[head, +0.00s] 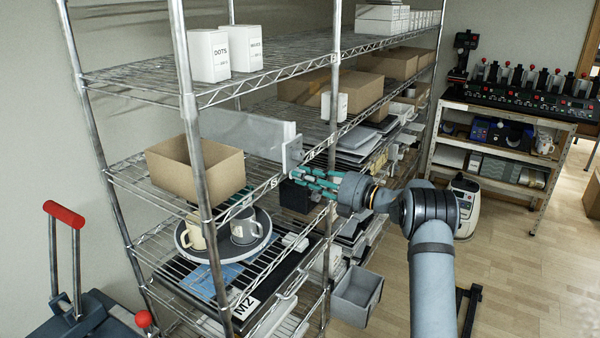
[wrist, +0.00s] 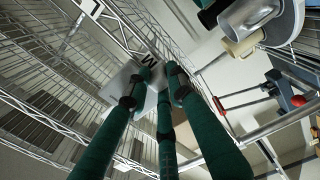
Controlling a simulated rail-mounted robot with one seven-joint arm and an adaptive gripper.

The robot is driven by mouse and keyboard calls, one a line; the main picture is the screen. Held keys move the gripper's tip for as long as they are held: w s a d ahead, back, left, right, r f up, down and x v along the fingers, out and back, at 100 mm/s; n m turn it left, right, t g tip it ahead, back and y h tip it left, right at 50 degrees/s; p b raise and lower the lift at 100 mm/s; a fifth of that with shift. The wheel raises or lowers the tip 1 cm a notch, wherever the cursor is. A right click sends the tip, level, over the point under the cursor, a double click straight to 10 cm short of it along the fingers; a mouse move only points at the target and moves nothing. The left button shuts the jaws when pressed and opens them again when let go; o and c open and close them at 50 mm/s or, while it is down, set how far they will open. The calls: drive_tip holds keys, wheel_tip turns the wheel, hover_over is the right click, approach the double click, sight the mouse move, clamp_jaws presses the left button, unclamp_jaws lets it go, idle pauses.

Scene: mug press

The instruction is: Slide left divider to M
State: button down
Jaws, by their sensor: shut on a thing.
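The left divider (head: 250,131) is a grey upright plate on the middle wire shelf, with a pale front tab (head: 292,153) at the shelf's front edge. My gripper (head: 303,175), with teal fingers, is shut on the lower part of this tab. The wrist view shows the fingers (wrist: 158,78) against a pale plate of the divider (wrist: 118,80). An M label (wrist: 149,60) on the shelf rail is right beside the fingertips, and an L label (wrist: 94,10) is farther along. In the head view an S label (head: 275,182) sits left of the tab. The exact grip contact is partly hidden.
A cardboard box (head: 190,163) stands left of the divider on the same shelf. A small white box (head: 334,106) and papers stand to the right. Mugs (head: 246,230) rest on a round tray below. The shelf posts (head: 333,100) are close by.

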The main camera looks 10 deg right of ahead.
drive_tip(key=shift+s+a+r, duration=0.15)
drive_tip(key=shift+s+a, duration=0.25)
drive_tip(key=shift+s, duration=0.05)
drive_tip(key=c, duration=1.8)
unclamp_jaws()
drive_tip(key=shift+w+d, duration=0.1)
drive_tip(key=shift+o, duration=1.4)
drive_tip(key=shift+d, duration=0.1)
drive_tip(key=v, duration=1.2)
